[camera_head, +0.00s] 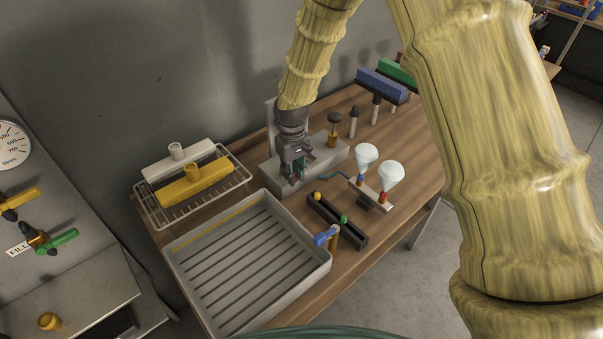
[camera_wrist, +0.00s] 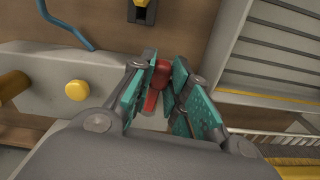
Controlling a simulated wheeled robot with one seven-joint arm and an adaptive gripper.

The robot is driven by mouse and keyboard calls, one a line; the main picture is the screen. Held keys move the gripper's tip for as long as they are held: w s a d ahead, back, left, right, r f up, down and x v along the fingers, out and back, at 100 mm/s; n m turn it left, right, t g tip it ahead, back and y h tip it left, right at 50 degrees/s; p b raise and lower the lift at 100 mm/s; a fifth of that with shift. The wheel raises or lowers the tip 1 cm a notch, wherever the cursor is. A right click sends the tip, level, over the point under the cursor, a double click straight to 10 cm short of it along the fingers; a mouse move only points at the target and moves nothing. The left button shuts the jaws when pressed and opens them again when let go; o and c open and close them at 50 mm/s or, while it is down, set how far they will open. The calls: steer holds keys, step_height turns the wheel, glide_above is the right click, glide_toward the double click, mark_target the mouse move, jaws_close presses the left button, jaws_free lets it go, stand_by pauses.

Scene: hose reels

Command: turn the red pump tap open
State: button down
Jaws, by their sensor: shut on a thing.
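The red tap (camera_wrist: 158,82) shows in the wrist view as a red handle between the teal pads of my gripper (camera_wrist: 164,92). The gripper is shut on it, with a pad on each side. In the head view my gripper (camera_head: 294,168) reaches down at the front left part of the grey pump block (camera_head: 330,158) and hides the tap. The block also shows in the wrist view (camera_wrist: 45,75), to the left of the gripper. How far the tap is turned cannot be told.
A yellow knob (camera_wrist: 77,90) sits on the block beside my gripper. A grey slatted tray (camera_head: 322,275) lies front left, and a wire rack (camera_head: 243,182) with white and yellow bars stands behind it. Two white funnels (camera_head: 391,176) and a dark rail (camera_head: 320,208) stand close to the right.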

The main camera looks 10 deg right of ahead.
stand_by(0.3)
steer(key=c, duration=1.4)
jaws_free()
steer(key=shift+o, duration=0.2)
steer(key=shift+r, duration=0.1)
step_height(320, 180, up, 12)
